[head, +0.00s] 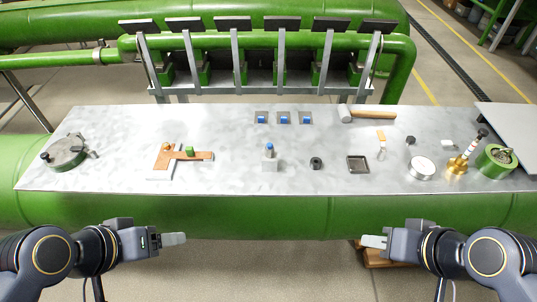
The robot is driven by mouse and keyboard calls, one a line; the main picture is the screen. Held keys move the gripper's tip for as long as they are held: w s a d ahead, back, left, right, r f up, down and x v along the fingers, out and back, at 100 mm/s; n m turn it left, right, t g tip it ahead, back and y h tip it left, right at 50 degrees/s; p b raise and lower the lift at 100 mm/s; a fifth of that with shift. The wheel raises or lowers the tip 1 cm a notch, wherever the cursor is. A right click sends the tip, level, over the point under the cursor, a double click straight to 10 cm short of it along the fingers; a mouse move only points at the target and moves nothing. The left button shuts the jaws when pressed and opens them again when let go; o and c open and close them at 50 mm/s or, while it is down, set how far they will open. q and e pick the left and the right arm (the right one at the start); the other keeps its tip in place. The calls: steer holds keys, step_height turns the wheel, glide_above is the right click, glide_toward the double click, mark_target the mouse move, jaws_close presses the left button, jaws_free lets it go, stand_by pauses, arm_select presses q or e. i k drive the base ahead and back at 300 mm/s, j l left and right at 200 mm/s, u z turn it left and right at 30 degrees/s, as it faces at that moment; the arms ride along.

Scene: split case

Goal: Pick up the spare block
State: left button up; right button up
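No block is marked as the spare one. Several small blocks show in the head view. Three blue ones, left (261,120), middle (284,120) and right (306,121), sit on small dark plates at the back middle of the metal table (225,178). A blue-topped piece (269,147) stands on a grey base nearer the front. A green block (190,152) is at the orange-brown bracket. My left gripper (174,239) and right gripper (374,241) are in front of the table, apart from every block. Their finger gap cannot be made out.
A hammer (372,114) lies at the back. A black ring (316,163) and a square dark tray (357,164) are right of centre. A round gauge (421,168), brass piece (458,165) and green cylinder (496,160) crowd the right. A round lidded part (66,153) is far left.

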mark_target(268, 166)
steer(key=i+j, duration=0.1)
steer(key=j, duration=0.3)
steer(key=i+j, duration=0.1)
steer(key=j, duration=0.3)
steer(key=i+j+z, duration=0.1)
steer(key=j, duration=0.3)
steer(key=i+j, duration=0.1)
steer(key=j, duration=0.3)
